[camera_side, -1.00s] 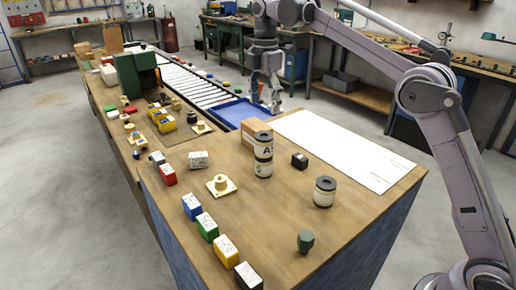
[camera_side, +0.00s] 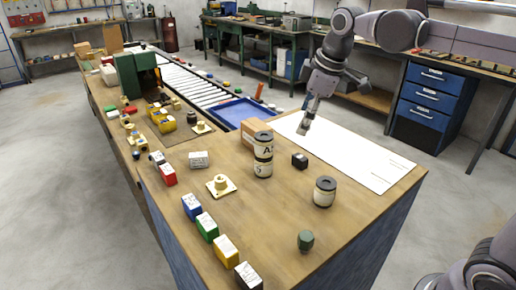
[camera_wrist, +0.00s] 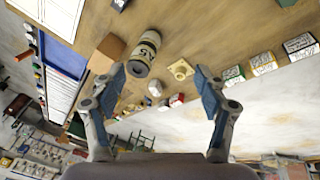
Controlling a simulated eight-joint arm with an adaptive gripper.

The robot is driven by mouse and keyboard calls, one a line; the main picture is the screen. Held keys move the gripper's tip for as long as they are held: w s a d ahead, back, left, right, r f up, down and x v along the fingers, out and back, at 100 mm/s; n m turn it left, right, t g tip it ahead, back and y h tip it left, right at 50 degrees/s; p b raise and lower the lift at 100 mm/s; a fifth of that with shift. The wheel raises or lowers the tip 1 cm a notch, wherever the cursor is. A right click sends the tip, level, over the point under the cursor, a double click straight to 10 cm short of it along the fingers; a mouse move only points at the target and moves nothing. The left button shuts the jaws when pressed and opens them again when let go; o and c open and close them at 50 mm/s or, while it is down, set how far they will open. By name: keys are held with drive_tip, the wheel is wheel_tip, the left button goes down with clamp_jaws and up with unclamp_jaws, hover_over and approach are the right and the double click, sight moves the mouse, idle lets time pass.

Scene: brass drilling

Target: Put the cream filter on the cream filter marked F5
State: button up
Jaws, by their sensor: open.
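Two cream filters with dark ends appear stacked upright on the wooden bench. The upper filter (camera_side: 263,146) shows a letter like A. The lower filter (camera_side: 263,169) carries a mark like 5, not fully readable. The stack (camera_wrist: 143,52) also shows in the wrist view, left of centre, beyond my left finger. A third, single cream filter (camera_side: 325,193) with a dark top stands upright to the right of the stack, its marking not readable. My gripper (camera_side: 303,128) is open and empty above the white sheet, behind and right of the stack. Its spread fingers (camera_wrist: 160,72) show in the wrist view.
A cardboard box (camera_side: 256,130) stands close behind the stack. A small black box (camera_side: 299,161) lies between stack and single filter. A cream flanged part (camera_side: 221,186), a green knob (camera_side: 305,241) and several coloured boxes (camera_side: 207,227) are nearby. The white sheet (camera_side: 350,152) looks clear.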

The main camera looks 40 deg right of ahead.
drive_tip(key=s+f+m+t, duration=0.3)
drive_tip(key=s+f+m, duration=0.5)
drive_tip(key=s+f, duration=0.4)
drive_tip(key=shift+s+d+f, duration=0.3)
drive_tip(key=shift+s, duration=0.7)
